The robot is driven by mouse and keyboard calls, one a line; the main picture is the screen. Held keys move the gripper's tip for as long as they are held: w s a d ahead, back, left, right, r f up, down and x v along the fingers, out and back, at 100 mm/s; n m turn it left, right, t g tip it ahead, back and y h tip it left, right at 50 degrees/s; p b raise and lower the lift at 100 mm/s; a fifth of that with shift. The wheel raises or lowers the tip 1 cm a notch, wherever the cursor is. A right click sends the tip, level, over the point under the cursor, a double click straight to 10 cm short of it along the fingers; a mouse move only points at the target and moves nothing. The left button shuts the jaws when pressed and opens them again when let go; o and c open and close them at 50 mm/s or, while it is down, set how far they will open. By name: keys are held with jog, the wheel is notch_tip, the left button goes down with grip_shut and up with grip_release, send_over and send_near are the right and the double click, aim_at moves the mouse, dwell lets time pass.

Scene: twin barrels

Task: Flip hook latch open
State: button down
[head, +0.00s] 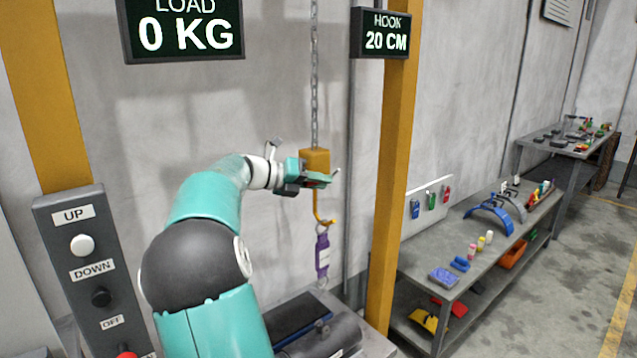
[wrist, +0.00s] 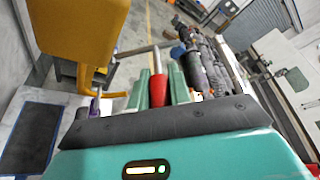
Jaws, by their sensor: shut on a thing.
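The yellow hook block (head: 315,161) hangs on a chain, with its curved hook (head: 320,215) below. In the wrist view the block (wrist: 75,25) fills the upper left and part of the hook (wrist: 88,78) shows beneath it. My gripper (head: 318,181) is beside the block in the head view. Whether the latch is open is hard to tell.
A purple strap (head: 322,255) hangs from the hook above a dark barrel (head: 325,335). The chain (head: 314,75) rises above the block. A yellow post (head: 392,180) stands right of it, and a workbench (head: 445,268) with tools beyond. A button panel (head: 95,270) is at left.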

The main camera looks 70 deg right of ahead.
jog(key=c, duration=1.3)
grip_release()
jog(key=v, duration=1.4)
jog(key=shift+d, duration=0.1)
jog(key=shift+f, duration=0.1)
